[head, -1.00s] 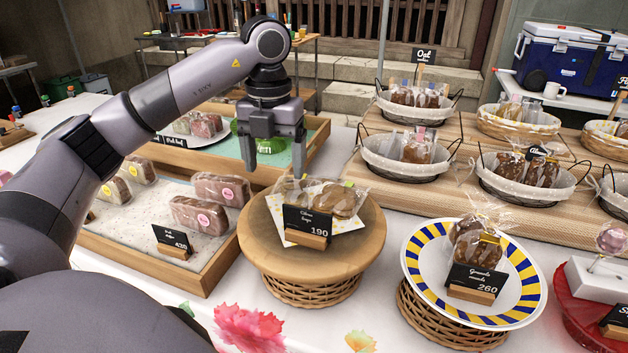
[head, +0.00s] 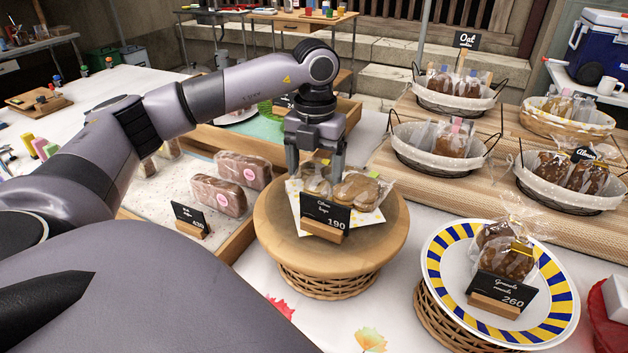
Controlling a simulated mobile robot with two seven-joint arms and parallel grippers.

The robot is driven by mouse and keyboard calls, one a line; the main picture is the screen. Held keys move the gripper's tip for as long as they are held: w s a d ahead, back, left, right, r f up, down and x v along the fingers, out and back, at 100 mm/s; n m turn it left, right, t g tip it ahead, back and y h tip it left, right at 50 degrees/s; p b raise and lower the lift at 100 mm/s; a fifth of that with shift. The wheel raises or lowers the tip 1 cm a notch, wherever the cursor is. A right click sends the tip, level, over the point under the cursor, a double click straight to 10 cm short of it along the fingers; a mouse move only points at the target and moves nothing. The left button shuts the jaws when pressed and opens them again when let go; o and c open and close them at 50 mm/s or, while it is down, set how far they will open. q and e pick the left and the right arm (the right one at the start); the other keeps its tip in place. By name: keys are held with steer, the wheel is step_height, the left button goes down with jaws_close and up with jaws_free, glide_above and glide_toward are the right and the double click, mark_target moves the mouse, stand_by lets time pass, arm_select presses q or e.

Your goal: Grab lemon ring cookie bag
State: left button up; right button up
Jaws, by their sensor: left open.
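Clear bags of tan ring-like cookies sit on a round wooden stand (head: 375,243), on a patterned paper behind a black 190 card. The card's small writing is hard to read. One cookie bag (head: 357,190) is at the right; another cookie bag (head: 316,184) is at the left, partly hidden by the card and my gripper. My left gripper (head: 315,170) is open, pointing down, with its fingertips at the back of the left bag. I cannot tell whether they touch it. My right gripper is not in view.
The black 190 card (head: 325,217) stands at the front of the stand. A blue-and-yellow striped plate (head: 450,283) with wrapped brown treats is at the right. A wooden tray (head: 237,243) with wrapped loaves is at the left. Lined baskets stand behind, at the right.

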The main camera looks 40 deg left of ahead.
arm_select(q)
steer(key=c, duration=0.4)
steer(key=shift+r, duration=0.1)
